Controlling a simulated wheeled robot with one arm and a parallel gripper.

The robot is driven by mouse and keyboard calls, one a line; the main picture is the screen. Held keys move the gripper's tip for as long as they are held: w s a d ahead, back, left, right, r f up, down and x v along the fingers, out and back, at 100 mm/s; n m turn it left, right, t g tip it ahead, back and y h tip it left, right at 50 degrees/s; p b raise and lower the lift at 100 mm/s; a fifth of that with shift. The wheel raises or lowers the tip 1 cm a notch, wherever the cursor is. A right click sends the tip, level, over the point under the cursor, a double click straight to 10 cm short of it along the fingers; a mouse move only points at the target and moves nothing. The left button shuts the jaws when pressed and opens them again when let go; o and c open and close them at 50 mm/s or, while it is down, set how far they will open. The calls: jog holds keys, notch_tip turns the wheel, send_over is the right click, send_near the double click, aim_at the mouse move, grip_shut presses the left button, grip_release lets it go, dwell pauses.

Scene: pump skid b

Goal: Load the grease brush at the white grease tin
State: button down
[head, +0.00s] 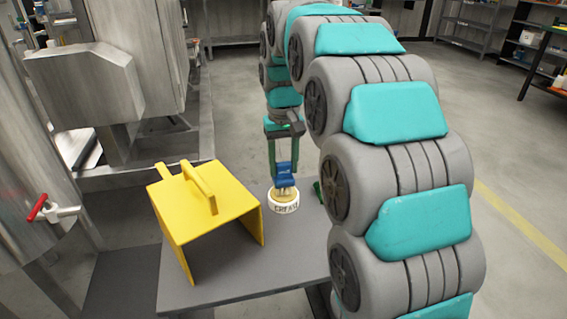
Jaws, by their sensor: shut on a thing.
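The white grease tin (284,207) stands on the grey table, with dark lettering on its side that reads as grease. My gripper (284,165) points down right above the tin. It is shut on the grease brush (286,183), whose blue body shows between the green fingers. The brush's pale lower end is at the tin's open top. I cannot tell how deep the bristles sit inside it.
A yellow cover with a handle (215,205) stands on the grey table (245,277) left of the tin. A green item (317,190) lies right of the tin, partly hidden by my arm. Steel tanks and a red-handled valve (38,208) are at the left.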

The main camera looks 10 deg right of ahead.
jog(key=shift+f, duration=0.45)
dwell(1.1)
jog(key=shift+r, duration=0.1)
jog(key=shift+r+p, duration=0.9)
jog(key=shift+r, duration=2.55)
